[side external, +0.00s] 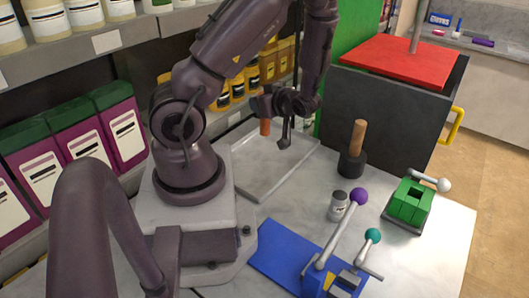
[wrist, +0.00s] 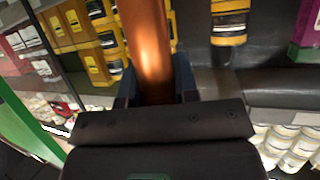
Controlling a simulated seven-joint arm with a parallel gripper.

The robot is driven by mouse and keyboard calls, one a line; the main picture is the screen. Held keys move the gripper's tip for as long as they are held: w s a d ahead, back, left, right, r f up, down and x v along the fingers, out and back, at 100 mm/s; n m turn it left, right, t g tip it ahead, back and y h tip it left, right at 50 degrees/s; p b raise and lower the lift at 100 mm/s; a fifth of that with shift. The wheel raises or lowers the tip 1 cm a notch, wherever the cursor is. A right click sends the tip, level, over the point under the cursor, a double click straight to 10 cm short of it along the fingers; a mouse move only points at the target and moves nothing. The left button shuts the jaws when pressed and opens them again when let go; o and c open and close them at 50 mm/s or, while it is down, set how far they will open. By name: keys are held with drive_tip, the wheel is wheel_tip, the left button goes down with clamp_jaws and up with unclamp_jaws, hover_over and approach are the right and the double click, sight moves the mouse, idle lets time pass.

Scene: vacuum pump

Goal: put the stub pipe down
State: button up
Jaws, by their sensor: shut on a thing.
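The stub pipe is a copper-coloured tube. In the side external view the stub pipe (side external: 265,127) hangs below my gripper (side external: 270,107), in the air above the pale tray (side external: 262,188). In the wrist view the stub pipe (wrist: 147,45) stands between the two dark fingers of my gripper (wrist: 154,85), which is shut on it. The far end of the pipe runs out of the top of the wrist view. I cannot tell the exact height of the pipe over the tray.
A wooden-handled mallet (side external: 355,150), a small grey jar (side external: 338,205), a green clamp (side external: 410,203) and a blue fixture with a purple-knobbed lever (side external: 338,228) stand to the right. A dark box with a red top (side external: 405,65) is behind. Shelves with containers line the left.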

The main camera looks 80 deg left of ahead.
drive_tip(key=shift+f, duration=3.9)
drive_tip(key=shift+f, duration=0.1)
drive_tip(key=o, duration=1)
